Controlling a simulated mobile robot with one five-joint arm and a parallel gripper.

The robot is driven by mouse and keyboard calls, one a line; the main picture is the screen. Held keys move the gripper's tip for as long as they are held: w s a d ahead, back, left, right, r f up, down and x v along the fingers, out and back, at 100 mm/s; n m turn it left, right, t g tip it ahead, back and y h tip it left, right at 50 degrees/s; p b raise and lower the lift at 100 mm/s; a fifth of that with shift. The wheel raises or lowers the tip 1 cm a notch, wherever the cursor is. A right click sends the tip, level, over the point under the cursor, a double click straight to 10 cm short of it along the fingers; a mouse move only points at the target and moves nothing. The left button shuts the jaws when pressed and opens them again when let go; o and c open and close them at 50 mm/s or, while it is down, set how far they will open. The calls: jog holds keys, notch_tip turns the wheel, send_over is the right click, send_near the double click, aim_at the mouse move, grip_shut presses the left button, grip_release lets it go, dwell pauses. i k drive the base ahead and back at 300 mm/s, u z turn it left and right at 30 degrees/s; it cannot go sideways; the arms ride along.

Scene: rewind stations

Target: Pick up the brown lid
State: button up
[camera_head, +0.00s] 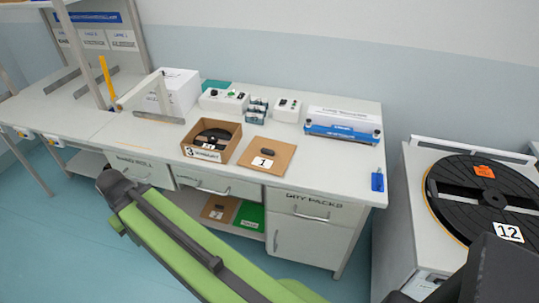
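The brown lid (280,151) lies flat on the white bench top, right of the middle. It is a square brown panel with a dark handle at its centre and a white label "1". It sits just right of an open brown box (225,155) labelled "3", which holds a black disc. My green arm link crosses the lower part of the view, in front of the bench and apart from the lid. I cannot make out my gripper's fingers anywhere, and nothing touches the lid.
Behind the lid stand small control boxes (224,101) and a blue-and-white device (342,125). A blue item (377,181) is at the bench's right edge. A separate unit at right carries a black turntable (455,205) marked "12". Bench top right of the lid is clear.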

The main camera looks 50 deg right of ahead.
aim_at(268, 156)
jog(key=z, duration=0.05)
jog(key=i, duration=1)
jog(key=u, duration=0.05)
